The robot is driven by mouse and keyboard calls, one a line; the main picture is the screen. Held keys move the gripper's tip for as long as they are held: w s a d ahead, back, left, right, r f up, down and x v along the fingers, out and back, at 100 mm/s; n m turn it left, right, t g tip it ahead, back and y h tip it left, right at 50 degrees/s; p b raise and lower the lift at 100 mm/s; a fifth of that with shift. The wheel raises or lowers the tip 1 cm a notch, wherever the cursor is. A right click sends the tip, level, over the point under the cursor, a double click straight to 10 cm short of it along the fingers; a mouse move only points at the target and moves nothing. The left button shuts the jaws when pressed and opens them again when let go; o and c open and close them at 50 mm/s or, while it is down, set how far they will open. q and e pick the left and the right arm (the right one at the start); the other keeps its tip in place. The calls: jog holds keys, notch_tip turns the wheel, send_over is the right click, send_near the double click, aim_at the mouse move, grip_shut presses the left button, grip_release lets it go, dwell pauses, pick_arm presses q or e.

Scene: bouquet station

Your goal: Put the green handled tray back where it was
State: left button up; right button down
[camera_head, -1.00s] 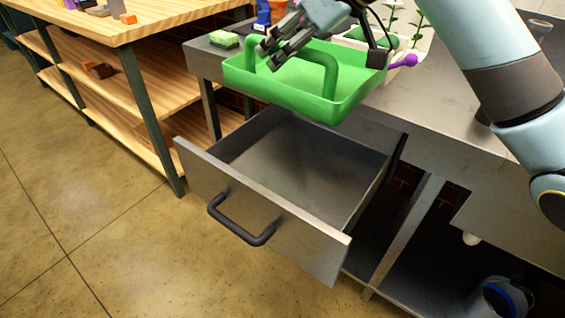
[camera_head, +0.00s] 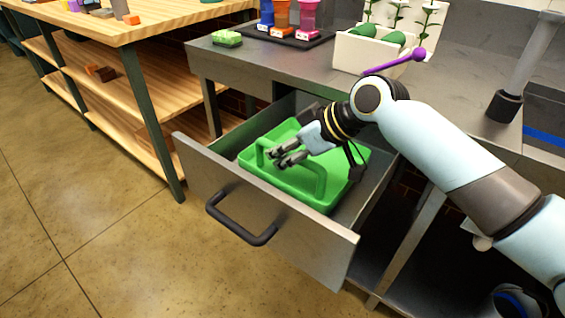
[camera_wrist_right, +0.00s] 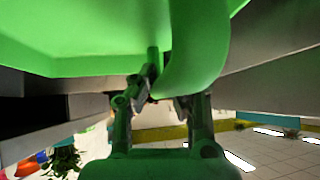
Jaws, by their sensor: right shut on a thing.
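The green handled tray (camera_head: 335,196) is inside the open grey drawer (camera_head: 262,216) under the metal counter. It looks level; I cannot tell whether it rests on the drawer floor. My right gripper (camera_head: 282,158) is at the tray's handle and is shut on it. The arm hides part of the tray's far right side. In the right wrist view, the fingers (camera_wrist_right: 165,100) close around the green handle (camera_wrist_right: 195,50), with the tray body (camera_wrist_right: 90,30) filling the top. My left gripper is out of view.
The drawer's dark handle (camera_head: 240,222) faces the open floor. On the counter are a green sponge (camera_head: 227,38), several coloured containers (camera_head: 282,18) and a white planter (camera_head: 368,52) with a purple-ended tool (camera_head: 400,62). A wooden shelf unit (camera_head: 120,70) stands at left.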

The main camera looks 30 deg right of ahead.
notch_tip(320, 180, down, 2)
jog(key=shift+f, duration=0.15)
jog(key=c, duration=1.4)
grip_release()
jog(key=p+v, duration=0.2)
jog(key=v, duration=1)
